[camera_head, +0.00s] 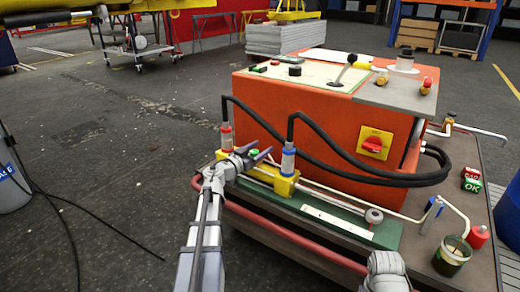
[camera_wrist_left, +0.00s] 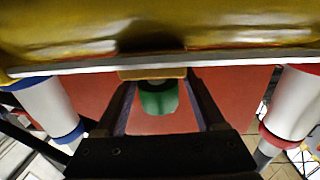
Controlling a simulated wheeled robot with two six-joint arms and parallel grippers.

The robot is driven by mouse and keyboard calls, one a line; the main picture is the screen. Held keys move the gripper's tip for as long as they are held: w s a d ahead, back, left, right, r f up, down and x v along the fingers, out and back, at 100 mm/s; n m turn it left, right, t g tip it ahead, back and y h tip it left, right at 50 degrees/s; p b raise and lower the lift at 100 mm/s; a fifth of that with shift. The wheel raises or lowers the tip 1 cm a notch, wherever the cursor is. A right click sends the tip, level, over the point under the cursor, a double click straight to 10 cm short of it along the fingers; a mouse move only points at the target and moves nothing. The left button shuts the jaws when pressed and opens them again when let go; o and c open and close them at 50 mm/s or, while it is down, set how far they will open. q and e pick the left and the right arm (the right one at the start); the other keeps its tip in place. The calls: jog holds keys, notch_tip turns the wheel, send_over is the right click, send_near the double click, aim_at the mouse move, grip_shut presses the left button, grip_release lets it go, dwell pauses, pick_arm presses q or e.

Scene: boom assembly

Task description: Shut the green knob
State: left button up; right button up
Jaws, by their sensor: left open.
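The green knob (camera_head: 254,153) is a small round part by the yellow valve block (camera_head: 284,187), between two upright hose fittings. My left gripper (camera_head: 256,150) is open, with its fingers around the knob's place. In the left wrist view, the green knob (camera_wrist_left: 158,97) lies between the two dark fingers (camera_wrist_left: 158,88), with a gap visible on each side. Its far end is hidden under a yellowish edge. A grey rounded part of my right arm shows at the bottom of the head view, but no right fingers can be seen.
A fitting with a red band (camera_head: 226,137) and one with a blue band (camera_head: 288,160) stand on either side of my gripper. Black hoses (camera_head: 330,145) arch to the orange box (camera_head: 310,120). A cup (camera_head: 451,257) stands at the right.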

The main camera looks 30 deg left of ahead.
aim_at(251, 154)
pick_arm(q)
jog(key=s, duration=0.2)
jog(key=s+a, duration=0.1)
jog(key=s, duration=0.4)
jog(key=shift+s+a, duration=0.15)
jog(key=shift+s, duration=0.25)
